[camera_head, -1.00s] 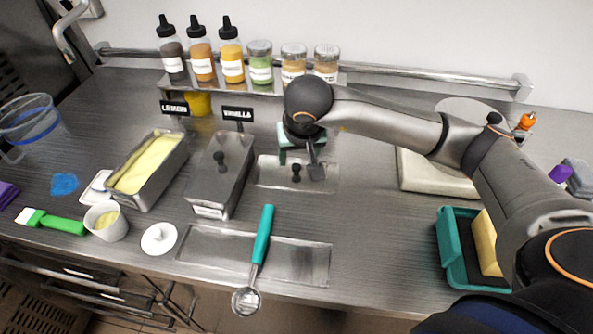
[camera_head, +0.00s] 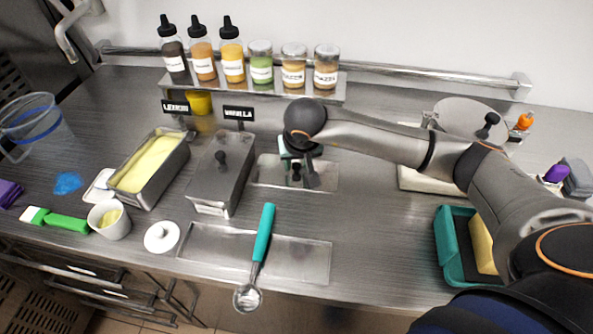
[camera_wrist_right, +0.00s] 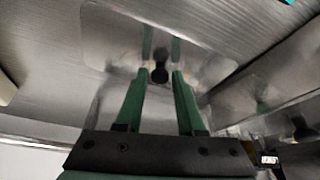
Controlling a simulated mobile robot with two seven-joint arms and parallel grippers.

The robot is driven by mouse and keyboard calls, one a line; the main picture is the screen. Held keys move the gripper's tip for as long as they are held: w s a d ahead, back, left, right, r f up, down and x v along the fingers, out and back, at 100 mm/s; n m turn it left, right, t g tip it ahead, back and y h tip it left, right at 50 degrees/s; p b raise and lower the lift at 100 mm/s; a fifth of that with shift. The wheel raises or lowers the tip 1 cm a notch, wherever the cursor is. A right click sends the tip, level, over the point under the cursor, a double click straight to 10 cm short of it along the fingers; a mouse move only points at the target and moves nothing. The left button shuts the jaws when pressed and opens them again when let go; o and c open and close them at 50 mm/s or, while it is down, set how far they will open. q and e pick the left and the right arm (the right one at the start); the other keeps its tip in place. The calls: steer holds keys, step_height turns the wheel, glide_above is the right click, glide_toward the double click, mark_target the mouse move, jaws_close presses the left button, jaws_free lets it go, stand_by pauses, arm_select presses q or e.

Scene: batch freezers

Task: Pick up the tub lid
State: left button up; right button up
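The tub lid (camera_head: 265,172) is a flat steel plate with a black knob, lying on the counter in the middle of the head view. It also shows in the right wrist view (camera_wrist_right: 105,35), with its knob (camera_wrist_right: 160,73) upright. My right gripper (camera_head: 297,177) is over the lid, its green fingers pointing down. In the wrist view the right gripper (camera_wrist_right: 159,76) is open, with one fingertip on each side of the knob and visible gaps. The hand hides part of the lid in the head view. My left gripper is not in view.
Left of the lid stand a closed steel tub (camera_head: 212,188) with a knob and an open tub (camera_head: 128,192) of yellow contents. A teal-handled scoop (camera_head: 263,233) lies in front on a steel plate (camera_head: 308,262). A shelf (camera_head: 285,91) with bottles and jars is behind.

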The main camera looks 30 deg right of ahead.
jaws_close()
steer(key=shift+r, duration=0.15)
